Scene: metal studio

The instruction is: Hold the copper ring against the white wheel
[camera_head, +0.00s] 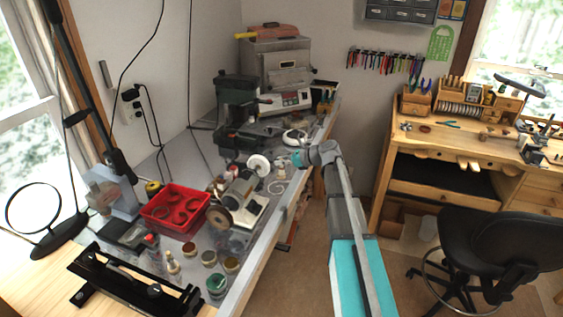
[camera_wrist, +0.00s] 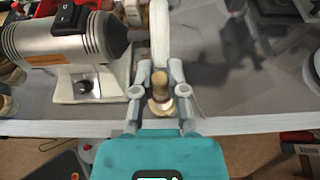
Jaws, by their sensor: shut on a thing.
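The white wheel (camera_head: 259,165) is on the right end of the grey polishing motor (camera_head: 239,191) on the bench. In the wrist view the wheel (camera_wrist: 160,32) stands edge-on, straight ahead of my fingers. My gripper (camera_wrist: 161,78) is shut on a small copper-brown piece, the copper ring (camera_wrist: 159,79), seen nearly edge-on. The ring's far side lines up with the wheel's near rim; they look touching, but a small gap cannot be ruled out. In the head view my gripper (camera_head: 298,158) is just right of the wheel, and the ring cannot be made out there.
A brown wheel (camera_head: 219,218) is on the motor's other end. A red tray (camera_head: 177,209) with ring-shaped items stands left of it. Several jars stand near the front. A kiln (camera_head: 280,75) is at the back. A wooden workbench (camera_head: 470,150) and black chair (camera_head: 487,240) stand right.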

